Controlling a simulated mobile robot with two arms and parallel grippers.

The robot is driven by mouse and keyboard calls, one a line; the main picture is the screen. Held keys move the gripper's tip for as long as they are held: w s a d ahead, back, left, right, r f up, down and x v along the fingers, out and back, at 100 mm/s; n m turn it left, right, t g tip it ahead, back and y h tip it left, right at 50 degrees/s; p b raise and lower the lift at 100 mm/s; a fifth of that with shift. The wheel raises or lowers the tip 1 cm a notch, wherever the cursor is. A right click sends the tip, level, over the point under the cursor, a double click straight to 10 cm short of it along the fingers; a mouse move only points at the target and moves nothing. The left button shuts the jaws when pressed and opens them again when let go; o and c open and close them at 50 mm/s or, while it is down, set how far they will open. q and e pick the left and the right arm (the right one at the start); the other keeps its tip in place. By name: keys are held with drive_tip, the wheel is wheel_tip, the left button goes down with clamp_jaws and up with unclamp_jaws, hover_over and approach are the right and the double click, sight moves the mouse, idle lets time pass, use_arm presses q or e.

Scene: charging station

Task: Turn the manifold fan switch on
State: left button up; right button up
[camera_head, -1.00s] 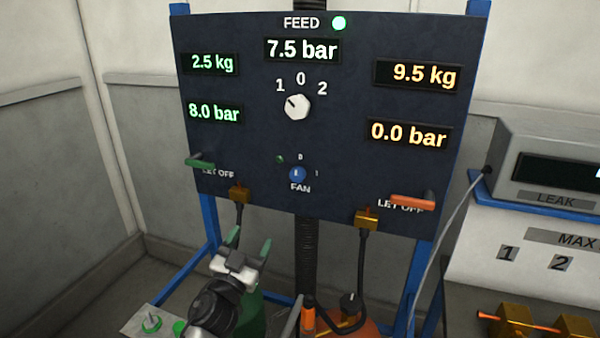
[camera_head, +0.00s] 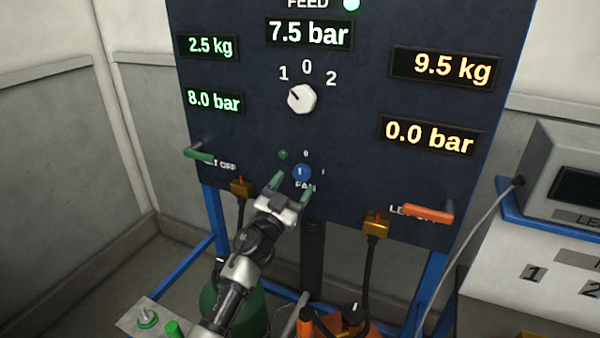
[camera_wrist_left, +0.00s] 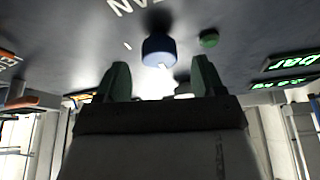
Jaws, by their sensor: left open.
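The fan switch (camera_head: 302,172) is a round blue knob with a pale mark, low on the dark panel (camera_head: 350,170) above the FAN label, which my gripper partly covers. My left gripper (camera_head: 291,188) is open with green-tipped fingers, just below the knob. In the left wrist view the knob (camera_wrist_left: 159,49) stands out from the panel ahead of the two spread fingers (camera_wrist_left: 160,80), lying between their lines and apart from them. A small green lamp (camera_head: 283,154) sits beside the knob; it also shows in the left wrist view (camera_wrist_left: 209,39). The right gripper is not in view.
A white selector knob (camera_head: 301,99) is higher on the panel. A green lever (camera_head: 199,154) is at left and an orange lever (camera_head: 428,213) at right. Brass fittings with hoses (camera_head: 376,224) hang at the lower edge. A grey leak box (camera_head: 570,185) stands at right.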

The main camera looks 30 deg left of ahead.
sight(299, 176)
use_arm(q)
drive_tip(key=x, duration=0.2)
drive_tip(key=shift+w, duration=0.4)
drive_tip(key=shift+w+r, duration=0.2)
drive_tip(key=shift+w, duration=0.2)
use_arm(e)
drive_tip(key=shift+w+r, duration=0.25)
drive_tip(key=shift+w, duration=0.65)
use_arm(q)
drive_tip(key=c, duration=0.9)
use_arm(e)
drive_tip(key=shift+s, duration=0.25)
